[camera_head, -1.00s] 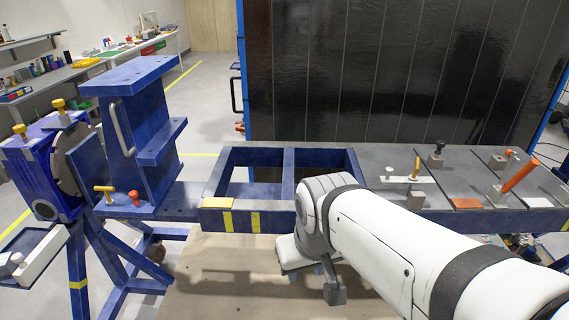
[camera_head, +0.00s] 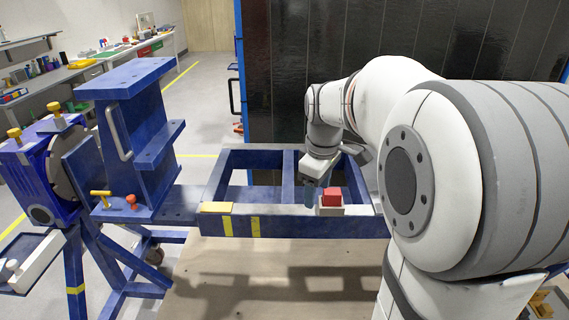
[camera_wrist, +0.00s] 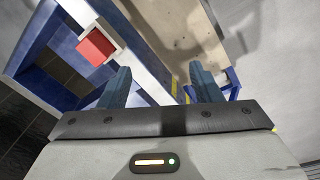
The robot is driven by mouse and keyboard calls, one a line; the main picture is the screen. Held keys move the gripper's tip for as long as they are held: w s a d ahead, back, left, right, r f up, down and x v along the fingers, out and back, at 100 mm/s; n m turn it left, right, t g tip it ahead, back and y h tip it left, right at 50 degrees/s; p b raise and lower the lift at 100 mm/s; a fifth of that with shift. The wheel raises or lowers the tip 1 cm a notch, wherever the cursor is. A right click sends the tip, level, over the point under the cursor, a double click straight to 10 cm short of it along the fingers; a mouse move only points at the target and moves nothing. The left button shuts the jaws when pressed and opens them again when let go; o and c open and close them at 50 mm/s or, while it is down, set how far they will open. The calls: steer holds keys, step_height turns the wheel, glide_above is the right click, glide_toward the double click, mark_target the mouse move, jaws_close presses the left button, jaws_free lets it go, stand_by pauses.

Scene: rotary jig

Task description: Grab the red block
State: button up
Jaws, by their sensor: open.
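The red block (camera_head: 331,196) sits on a pale holder (camera_head: 330,211) on the front beam of the blue frame, right of its middle. The wrist view shows the red block (camera_wrist: 96,47) at the upper left, in the pale holder. My gripper (camera_head: 309,194) points down just left of the block in the head view. In the wrist view my gripper (camera_wrist: 160,69) has its two blue fingers apart with nothing between them. The block lies outside the left finger, not between the fingers.
The blue frame (camera_head: 223,170) has open bays behind the block. A tall blue bracket (camera_head: 130,140) with a handle stands at the left on the rotary jig. A dark panel (camera_head: 440,40) rises behind. My arm hides the right side of the bench.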

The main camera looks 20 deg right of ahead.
mark_target(333, 191)
steer(key=w+d+f+n, duration=0.1)
steer(key=w+d+n, duration=0.1)
steer(key=w, duration=0.1)
steer(key=w+d+f+n, duration=0.1)
steer(key=w+d+n, duration=0.1)
steer(key=w+d, duration=0.1)
steer(key=w+d+f+n+g, duration=0.1)
steer(key=w+d+n, duration=0.1)
steer(key=w+d, duration=0.1)
steer(key=shift+w+d, duration=0.2)
steer(key=shift+w, duration=0.2)
steer(key=shift+w+d+f, duration=0.15)
steer(key=shift+d+f, duration=0.05)
steer(key=shift+f, duration=0.1)
steer(key=f, duration=0.2)
steer(key=f+p, duration=0.1)
steer(key=f, duration=0.3)
steer(key=shift+s+f+p, duration=0.15)
steer(key=shift+s+p, duration=0.15)
steer(key=shift+s, duration=0.1)
steer(key=shift+f, duration=0.6)
steer(key=shift+c, duration=0.5)
jaws_close()
